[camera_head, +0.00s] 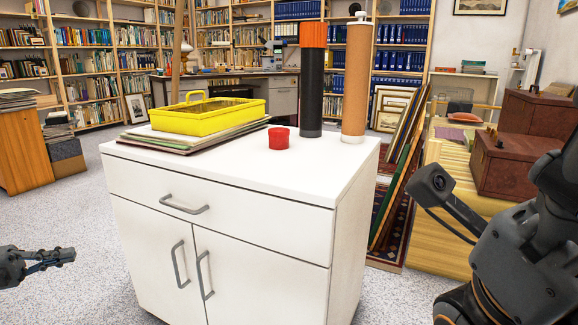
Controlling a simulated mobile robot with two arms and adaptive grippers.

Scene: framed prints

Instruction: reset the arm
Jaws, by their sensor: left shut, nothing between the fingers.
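My left gripper (66,255) is at the left edge, low in the picture, in front of and left of the white cabinet (220,188). Its dark fingers are shut with nothing between them, and it is clear of the cabinet. My right arm (530,235) fills the lower right, with a small camera-like part on it. I see no fingers of the right gripper. On the cabinet top are a yellow tray (262,107) on a stack of prints (178,148), a red lid (279,138), a black tube with an orange cap (312,85) and a brown tube (355,85).
Framed prints (400,150) lean to the right of the cabinet. Brown cases (512,162) sit on a wooden bench further right. A wooden unit (22,150) stands at the left. Bookshelves and a desk line the back. Speckled floor (60,215) is free left of the cabinet.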

